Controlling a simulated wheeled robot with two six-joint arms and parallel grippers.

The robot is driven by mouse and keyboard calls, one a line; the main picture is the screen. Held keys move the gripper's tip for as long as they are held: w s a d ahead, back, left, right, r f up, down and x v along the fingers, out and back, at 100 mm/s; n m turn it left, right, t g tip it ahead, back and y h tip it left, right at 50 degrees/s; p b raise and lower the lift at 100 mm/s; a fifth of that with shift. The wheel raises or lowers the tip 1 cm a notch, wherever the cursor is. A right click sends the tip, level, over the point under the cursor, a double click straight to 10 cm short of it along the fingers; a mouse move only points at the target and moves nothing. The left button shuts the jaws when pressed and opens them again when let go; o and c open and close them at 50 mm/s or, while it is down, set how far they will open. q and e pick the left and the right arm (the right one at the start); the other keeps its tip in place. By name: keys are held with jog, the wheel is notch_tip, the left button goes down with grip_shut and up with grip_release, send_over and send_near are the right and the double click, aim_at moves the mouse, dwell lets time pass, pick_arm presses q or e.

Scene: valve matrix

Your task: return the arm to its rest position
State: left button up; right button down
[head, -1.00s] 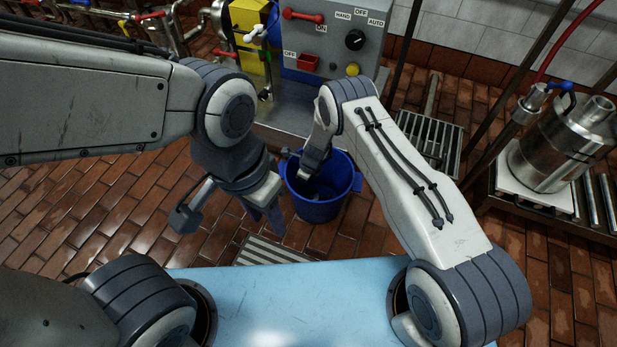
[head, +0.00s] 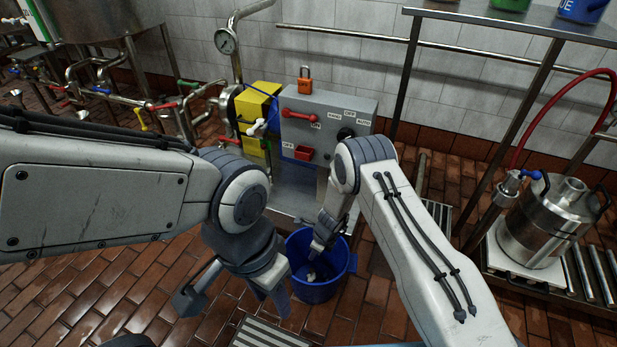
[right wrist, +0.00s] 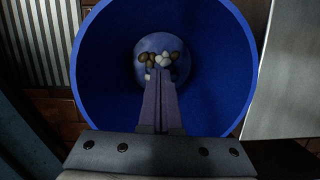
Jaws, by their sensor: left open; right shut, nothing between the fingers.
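My right arm reaches down from the right in the head view. Its gripper (head: 314,272) points into a blue bucket (head: 340,268) on the floor. In the right wrist view the right gripper (right wrist: 159,76) is shut with nothing between its fingers, over the bucket's inside (right wrist: 215,75). Several pale and brown pebble-like pieces (right wrist: 160,58) lie at the bucket's bottom, partly hidden by the fingers. My left gripper (head: 272,292) is open and empty, pointing down just left of the bucket in the head view.
A steel vessel (head: 540,225) stands at right. Tiled floor (head: 80,290) is clear at lower left.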

jog(key=s+d+r+n, duration=0.1)
jog(key=d+r+n, duration=0.3)
jog(key=r, duration=0.6)
jog(key=s+d+r+n, duration=0.2)
jog(key=r+n, duration=0.5)
jog(key=r, duration=0.3)
jog(key=s+d+r+n+t+h, duration=0.1)
jog(key=s+d+r+n, duration=0.3)
jog(key=s+r+n, duration=0.3)
jog(key=s+d+r+n+h, duration=0.1)
jog(key=s+d+r+n, duration=0.45)
jog(key=s+r, duration=0.2)
jog(key=s+a+r+n+g+p, duration=0.1)
jog(key=s+a+r+n+p, duration=0.1)
jog(key=s+a+r+n, duration=0.35)
jog(key=s+a+r+n+g+p, duration=0.1)
jog(key=s+a+r+n+p, duration=0.15)
jog(key=s+a, duration=0.6)
notch_tip(320, 180, up, 39)
jog(key=p, duration=3.7)
jog(key=shift+m+y+p, duration=0.3)
jog(key=shift+m+p, duration=0.05)
jog(key=shift+w, duration=0.1)
